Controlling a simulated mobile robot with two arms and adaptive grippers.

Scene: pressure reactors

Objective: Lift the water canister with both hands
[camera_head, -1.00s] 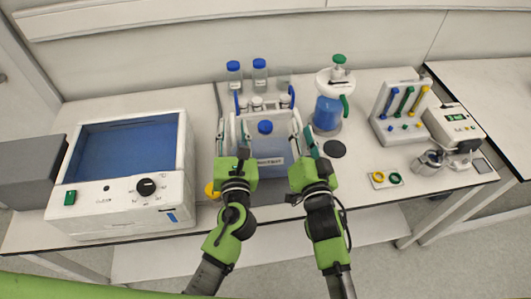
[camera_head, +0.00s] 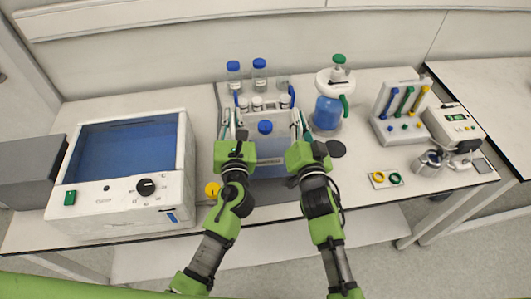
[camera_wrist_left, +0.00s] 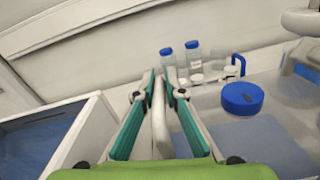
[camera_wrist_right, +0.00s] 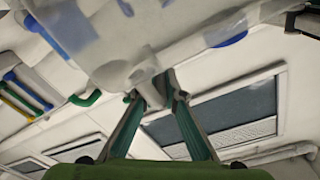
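The water canister (camera_head: 270,168) is a translucent bluish box with a blue cap (camera_head: 265,127) and white handles at its sides. It stands upright on the bench. My left gripper (camera_head: 238,137) is at its left side; in the left wrist view its teal fingers (camera_wrist_left: 160,76) stand apart on either side of a white handle bar (camera_wrist_left: 162,125). My right gripper (camera_head: 301,137) is at the right side; in the right wrist view its fingers (camera_wrist_right: 157,86) are apart with part of the handle between their tips. The wrists hide the contact points in the head view.
A white water bath (camera_head: 120,208) stands left. Blue-capped bottles (camera_head: 234,74) stand behind the canister. A blue-filled vessel with a green top (camera_head: 328,112) stands close to the right gripper. A rack (camera_head: 400,105) and small devices are further right. The wall (camera_head: 200,50) closes the back.

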